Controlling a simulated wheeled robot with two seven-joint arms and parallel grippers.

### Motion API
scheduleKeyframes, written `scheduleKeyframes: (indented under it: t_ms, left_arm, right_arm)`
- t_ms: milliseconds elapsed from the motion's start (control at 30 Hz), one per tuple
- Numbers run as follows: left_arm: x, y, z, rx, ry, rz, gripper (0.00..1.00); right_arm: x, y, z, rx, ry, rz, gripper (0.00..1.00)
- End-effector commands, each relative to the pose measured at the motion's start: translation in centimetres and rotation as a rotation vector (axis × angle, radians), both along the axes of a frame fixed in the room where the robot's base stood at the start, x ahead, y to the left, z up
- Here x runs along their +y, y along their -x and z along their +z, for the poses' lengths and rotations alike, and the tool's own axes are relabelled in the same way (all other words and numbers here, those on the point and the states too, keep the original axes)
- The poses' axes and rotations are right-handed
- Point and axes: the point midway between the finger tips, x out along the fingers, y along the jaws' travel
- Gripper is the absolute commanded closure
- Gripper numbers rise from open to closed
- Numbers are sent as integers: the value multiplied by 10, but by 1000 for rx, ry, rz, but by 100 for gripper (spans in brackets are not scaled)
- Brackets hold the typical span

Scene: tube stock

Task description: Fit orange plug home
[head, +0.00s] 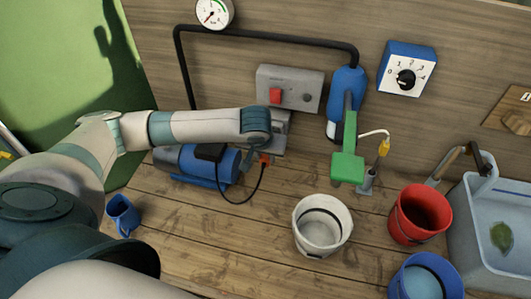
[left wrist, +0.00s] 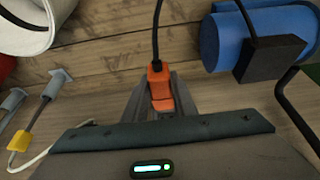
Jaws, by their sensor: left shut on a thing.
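The orange plug (head: 265,159) is held at the end of my left arm, above the bench and to the right of the blue motor (head: 196,164). In the left wrist view the plug (left wrist: 158,82) sits between the two grey fingers of my left gripper (left wrist: 160,92), which is shut on it. A black cable (head: 254,186) runs from the plug down in a loop to the black box on the motor. A grey wall box (head: 290,88) with a red switch is above the gripper. I cannot make out a socket opening. My right gripper is not in view.
A white bucket (head: 322,225), a red bucket (head: 420,214) and a blue bucket (head: 426,278) stand to the right. A green spout (head: 347,166) hangs beside a blue pump body (head: 346,88). A blue mug (head: 122,215) stands at left. The front-middle bench is clear.

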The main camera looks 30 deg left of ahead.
Motion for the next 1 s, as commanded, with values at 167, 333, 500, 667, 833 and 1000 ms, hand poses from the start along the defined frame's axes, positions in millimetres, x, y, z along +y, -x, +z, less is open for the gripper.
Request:
scheduleKeyframes:
  t_ms: [167, 333, 500, 667, 833, 1000]
  left_arm:
    - [0, 0, 0, -1, 1, 0, 100]
    - [0, -3, 0, -1, 0, 0, 100]
    - [2, -8, -1, -2, -1, 0, 100]
    - [4, -17, -1, -2, 0, 0, 100]
    - [6, -28, -1, -2, 2, 0, 100]
    - [9, -38, -1, -3, 0, 0, 100]
  right_arm:
    - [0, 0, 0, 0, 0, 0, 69]
    - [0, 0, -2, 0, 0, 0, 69]
    - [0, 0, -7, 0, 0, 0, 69]
    - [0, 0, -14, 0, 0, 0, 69]
    - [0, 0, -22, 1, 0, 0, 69]
    - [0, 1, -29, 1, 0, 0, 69]
